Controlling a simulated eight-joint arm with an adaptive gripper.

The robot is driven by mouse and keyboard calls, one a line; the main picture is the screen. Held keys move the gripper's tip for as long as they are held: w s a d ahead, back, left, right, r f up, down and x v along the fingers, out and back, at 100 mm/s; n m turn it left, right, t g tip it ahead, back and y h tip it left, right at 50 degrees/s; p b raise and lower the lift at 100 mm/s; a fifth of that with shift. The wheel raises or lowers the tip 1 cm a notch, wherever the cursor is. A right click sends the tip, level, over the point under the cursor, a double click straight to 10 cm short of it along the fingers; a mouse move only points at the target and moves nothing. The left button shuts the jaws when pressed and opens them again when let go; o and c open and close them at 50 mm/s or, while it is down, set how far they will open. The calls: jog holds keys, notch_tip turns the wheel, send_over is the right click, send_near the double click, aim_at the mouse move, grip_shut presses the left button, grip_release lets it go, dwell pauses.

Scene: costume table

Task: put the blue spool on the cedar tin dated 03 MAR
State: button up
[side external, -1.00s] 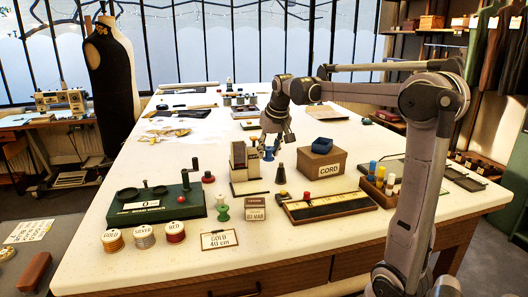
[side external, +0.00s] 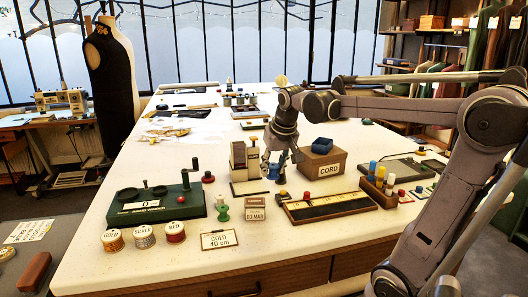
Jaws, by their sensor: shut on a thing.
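The blue spool (side external: 274,172) is small and sits low between the fingers of my gripper (side external: 279,163), just right of the cream upright device. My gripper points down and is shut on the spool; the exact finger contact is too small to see. The cedar tin (side external: 256,216) is a small brown box with a pale label that appears to read 03 MAR. It stands nearer the camera, below and left of my gripper, and nothing shows on its top.
The cream device (side external: 243,166) stands close left of my gripper. The CORD box (side external: 322,168) with a blue box on top is close right. A ruler tray (side external: 328,207) lies in front right. A green spool (side external: 222,209) stands left of the tin, and a GOLD 40 cm card (side external: 219,240) lies in front.

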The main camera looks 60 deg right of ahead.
jog(key=w+a+f, duration=0.1)
jog(key=w, duration=0.1)
jog(key=w+a+f, duration=0.2)
jog(key=shift+w+a+f, duration=0.1)
jog(key=shift+w+f, duration=0.05)
jog(key=shift+f, duration=1.95)
jog(key=o, duration=0.8)
jog(key=shift+f, duration=0.15)
jog(key=shift+o, duration=0.2)
jog(key=v, duration=1.2)
jog(key=s+a+f+n+t+y, duration=0.1)
jog(key=s+a+f+n, duration=0.2)
jog(key=a+f, duration=0.2)
jog(key=s+a+f+n+t+y, duration=0.1)
jog(key=s+a+f+n+t, duration=0.1)
jog(key=a+f, duration=0.4)
jog(key=s+a+n, duration=0.1)
jog(key=a+n, duration=0.1)
jog(key=shift+s+a+y, duration=0.25)
jog(key=shift+a+y, duration=0.1)
jog(key=shift+y, duration=0.05)
jog(key=shift+f, duration=0.15)
